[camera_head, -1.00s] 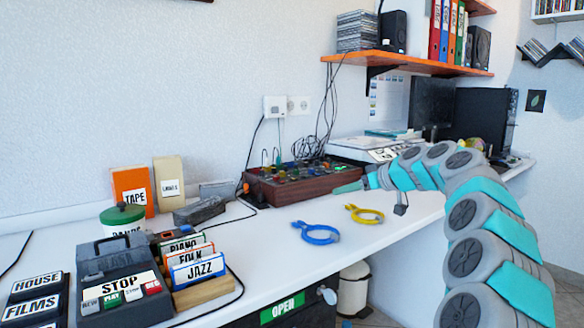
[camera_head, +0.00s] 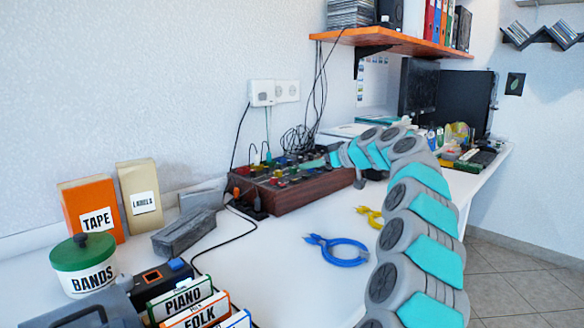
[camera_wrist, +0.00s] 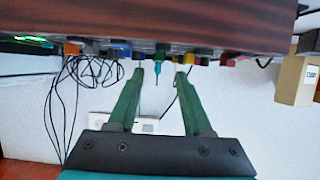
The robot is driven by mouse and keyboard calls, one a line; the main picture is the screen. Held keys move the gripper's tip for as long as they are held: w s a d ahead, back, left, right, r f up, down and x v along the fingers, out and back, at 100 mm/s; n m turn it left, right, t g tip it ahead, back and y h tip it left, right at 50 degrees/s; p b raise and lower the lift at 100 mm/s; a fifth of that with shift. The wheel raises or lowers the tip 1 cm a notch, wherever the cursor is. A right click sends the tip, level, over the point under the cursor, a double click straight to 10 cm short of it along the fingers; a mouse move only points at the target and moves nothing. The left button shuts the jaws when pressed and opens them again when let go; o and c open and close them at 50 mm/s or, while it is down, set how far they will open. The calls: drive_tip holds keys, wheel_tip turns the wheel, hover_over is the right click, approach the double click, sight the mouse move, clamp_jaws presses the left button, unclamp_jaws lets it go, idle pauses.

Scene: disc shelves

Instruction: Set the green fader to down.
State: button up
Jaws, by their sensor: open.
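The mixer (camera_head: 312,190), a brown wooden-sided box with coloured controls on top, stands on the desk against the wall. My gripper (camera_head: 311,163) is over its right part in the head view, with my arm coming in from the right. In the wrist view, which looks upside down, the mixer's side (camera_wrist: 200,22) fills the top. My open green fingers (camera_wrist: 160,72) point at its row of controls, with a thin teal piece (camera_wrist: 157,70) between them. I cannot tell surely which control is the green fader.
Blue pliers (camera_head: 338,250) and yellow pliers (camera_head: 369,215) lie on the desk in front of the mixer. Cables (camera_head: 300,138) hang behind it. A grey block (camera_head: 185,232) lies to its left. The orange shelf (camera_head: 385,42) is above.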

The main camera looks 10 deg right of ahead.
sight(295, 169)
drive_tip(key=shift+p+x, duration=0.65)
drive_tip(key=shift+x, duration=2.8)
drive_tip(key=shift+f, duration=0.1)
clamp_jaws()
